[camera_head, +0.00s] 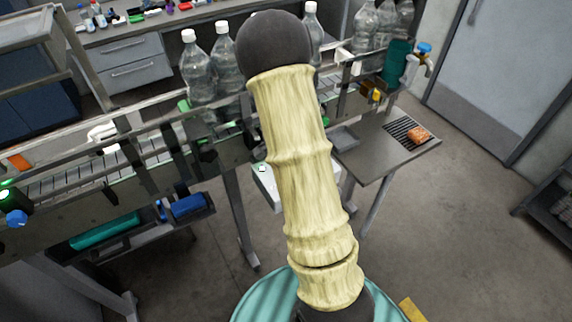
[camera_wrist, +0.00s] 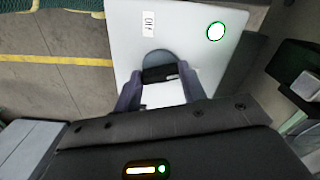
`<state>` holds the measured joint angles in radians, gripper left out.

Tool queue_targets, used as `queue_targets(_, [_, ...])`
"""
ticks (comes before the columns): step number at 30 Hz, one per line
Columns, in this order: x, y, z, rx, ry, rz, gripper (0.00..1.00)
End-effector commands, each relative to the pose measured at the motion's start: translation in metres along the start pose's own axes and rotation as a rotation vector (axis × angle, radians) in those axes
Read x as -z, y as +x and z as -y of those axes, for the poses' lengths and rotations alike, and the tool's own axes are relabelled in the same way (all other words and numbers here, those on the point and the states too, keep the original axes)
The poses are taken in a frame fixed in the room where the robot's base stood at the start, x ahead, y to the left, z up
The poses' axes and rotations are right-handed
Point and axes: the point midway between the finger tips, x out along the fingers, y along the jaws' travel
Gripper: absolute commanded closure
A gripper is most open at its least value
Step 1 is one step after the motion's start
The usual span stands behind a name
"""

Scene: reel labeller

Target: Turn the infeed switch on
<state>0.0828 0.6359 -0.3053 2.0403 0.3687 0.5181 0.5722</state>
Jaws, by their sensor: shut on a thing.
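The infeed switch panel (camera_wrist: 185,22) is a pale plate in the wrist view, with a small label (camera_wrist: 149,24) whose text is too small to read surely. A round white lamp (camera_wrist: 216,31) with a bright green ring is on its right. My gripper (camera_wrist: 160,72) has its two grey fingers at the panel's lower middle, shut on the dark switch handle between them. The handle's exact angle is partly hidden. In the head view, a pale box (camera_head: 266,190) with a small green light shows beside my arm, which hides my gripper.
A conveyor (camera_head: 75,180) with clear bottles (camera_head: 197,72) runs across the head view behind my arm. A side table (camera_head: 375,150) with an orange item (camera_head: 418,135) stands to the right. The floor (camera_head: 450,230) at right is mostly clear.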

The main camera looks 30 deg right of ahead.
Motion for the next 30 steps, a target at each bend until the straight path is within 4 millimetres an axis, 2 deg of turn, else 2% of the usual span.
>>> queue_targets(12, [0.0011,-0.0027,0.0017,0.005,0.273,-0.004,0.82])
queue_targets(30, [0.0016,-0.002,0.0016,0.007,0.328,-0.004,0.82])
